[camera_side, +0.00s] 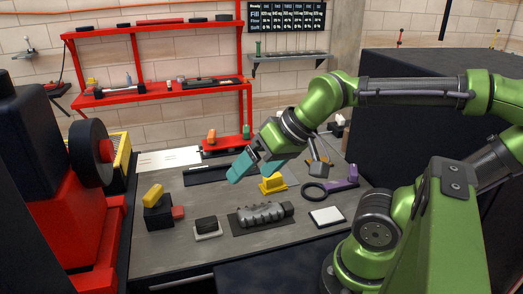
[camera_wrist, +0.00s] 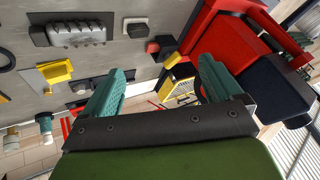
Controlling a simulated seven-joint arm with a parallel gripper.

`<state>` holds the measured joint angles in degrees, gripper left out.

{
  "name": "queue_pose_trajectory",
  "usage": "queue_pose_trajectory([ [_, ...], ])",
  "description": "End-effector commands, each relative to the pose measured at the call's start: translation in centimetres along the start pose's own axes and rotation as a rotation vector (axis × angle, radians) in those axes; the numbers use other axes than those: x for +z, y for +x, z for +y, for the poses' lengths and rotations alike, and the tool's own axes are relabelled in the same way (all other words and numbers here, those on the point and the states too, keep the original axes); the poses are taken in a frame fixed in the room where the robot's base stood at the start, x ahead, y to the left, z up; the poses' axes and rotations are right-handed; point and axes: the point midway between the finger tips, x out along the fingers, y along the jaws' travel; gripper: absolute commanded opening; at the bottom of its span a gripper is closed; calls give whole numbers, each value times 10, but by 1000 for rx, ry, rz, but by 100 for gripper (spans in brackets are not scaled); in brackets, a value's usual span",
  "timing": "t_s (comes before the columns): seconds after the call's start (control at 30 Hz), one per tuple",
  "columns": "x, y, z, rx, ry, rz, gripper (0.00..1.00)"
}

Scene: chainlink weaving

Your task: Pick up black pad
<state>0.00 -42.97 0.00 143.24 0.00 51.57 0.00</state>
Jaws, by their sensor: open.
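In the side view, a small black pad (camera_side: 206,223) lies on a white tray (camera_side: 210,235) near the front of the grey bench. In the wrist view the black pad (camera_wrist: 137,28) shows at the top, on its pale tray. My gripper (camera_side: 253,170) has teal fingers and hangs above the bench, behind and above the pad, well apart from it. In the wrist view the fingers of my gripper (camera_wrist: 160,82) are spread wide, with nothing held between them.
A grey ribbed part (camera_side: 265,214) on a dark mat lies right of the pad. A black block with a yellow piece (camera_side: 153,196) and a red block (camera_side: 178,212) stand left. A yellow holder (camera_side: 273,184), purple-handled ring tool (camera_side: 330,187) and white pad (camera_side: 326,216) lie farther right.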

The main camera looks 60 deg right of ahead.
Motion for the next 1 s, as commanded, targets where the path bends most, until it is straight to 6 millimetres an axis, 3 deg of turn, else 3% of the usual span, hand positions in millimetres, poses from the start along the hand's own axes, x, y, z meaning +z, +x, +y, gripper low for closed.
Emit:
queue_pose_trajectory([
  [0.13,1,2,0,3,0,-11,93],
  [0.27,0,17,1,25,2,-73,93],
  [0.47,-31,56,-4,118,38,-234,93],
  [0.8,-84,137,-1,371,217,-446,93],
  [0.9,-96,149,0,434,277,-461,93],
  [1.0,-108,145,-2,464,333,-444,93],
])
